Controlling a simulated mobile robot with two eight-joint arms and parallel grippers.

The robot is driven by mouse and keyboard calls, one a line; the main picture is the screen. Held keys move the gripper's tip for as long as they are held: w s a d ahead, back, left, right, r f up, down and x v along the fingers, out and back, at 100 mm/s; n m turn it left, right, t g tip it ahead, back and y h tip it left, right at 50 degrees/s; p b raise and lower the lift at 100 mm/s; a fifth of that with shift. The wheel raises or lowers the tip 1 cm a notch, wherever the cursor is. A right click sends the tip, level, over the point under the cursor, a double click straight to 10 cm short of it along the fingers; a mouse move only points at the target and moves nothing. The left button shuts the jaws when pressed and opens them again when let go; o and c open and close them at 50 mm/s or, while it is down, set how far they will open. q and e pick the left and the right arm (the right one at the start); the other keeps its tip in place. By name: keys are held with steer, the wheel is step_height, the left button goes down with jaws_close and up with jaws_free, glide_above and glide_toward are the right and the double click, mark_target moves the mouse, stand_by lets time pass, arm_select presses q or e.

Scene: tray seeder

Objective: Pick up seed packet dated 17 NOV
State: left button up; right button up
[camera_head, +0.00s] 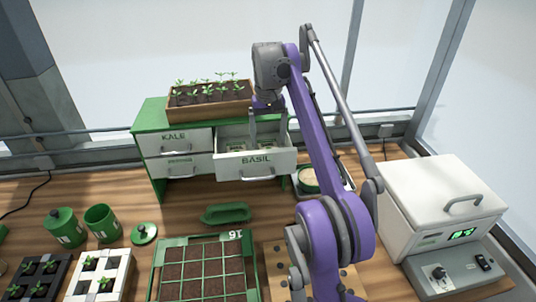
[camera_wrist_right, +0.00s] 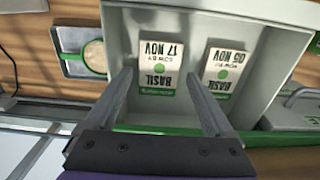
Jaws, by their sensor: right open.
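The seed packet dated 17 NOV (camera_wrist_right: 160,68) is a pale card marked BASIL with a green band. It lies in the open white BASIL drawer (camera_head: 255,165) and appears upside down in the right wrist view. A similar packet dated 05 NOV (camera_wrist_right: 222,70) lies to its right in that view. My right gripper (camera_wrist_right: 162,82) is open and empty, its fingers appearing on either side of the 17 NOV packet. I cannot tell how far above it they are. In the head view, the right gripper (camera_head: 267,122) reaches down into the drawer. My left gripper is not in view.
A planter of seedlings (camera_head: 209,107) stands on the green cabinet (camera_head: 152,115), beside the open drawer. A seed tray (camera_head: 160,270), green canisters (camera_head: 102,223) and a white lidded machine (camera_head: 440,195) stand on the wooden bench. Bare wood shows in front of the cabinet.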

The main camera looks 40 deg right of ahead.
step_height(320, 180, down, 2)
steer(key=shift+s+f, duration=0.15)
steer(key=shift+f, duration=0.05)
steer(key=c, duration=1.1)
